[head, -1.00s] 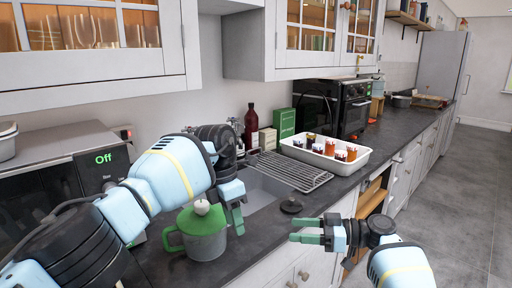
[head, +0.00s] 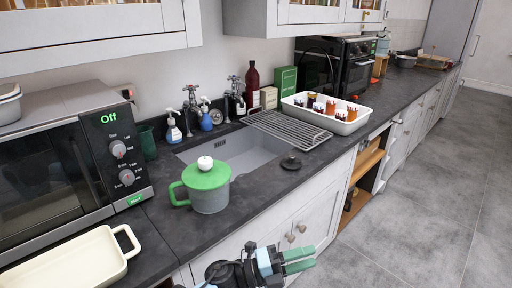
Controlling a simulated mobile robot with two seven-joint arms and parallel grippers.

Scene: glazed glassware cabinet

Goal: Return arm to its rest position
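My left gripper (head: 300,261) is low at the bottom edge of the head view, in front of the white cabinet doors below the counter. Its two green fingers point right, with a narrow gap between them, and nothing shows between them. Only the end of this arm is in view. The gripper is apart from the counter objects. My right gripper is not in view. A grey mug with a green lid and green handle (head: 207,187) stands upright on the dark counter, left of the sink, with no gripper near it.
A cream baking dish (head: 128,262) sits on the counter before the microwave (head: 122,150). The sink (head: 245,150), a wire rack (head: 290,130) and a white tray of jars (head: 345,125) lie further along. A black sink stopper (head: 291,163) is near the edge. The floor at right is clear.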

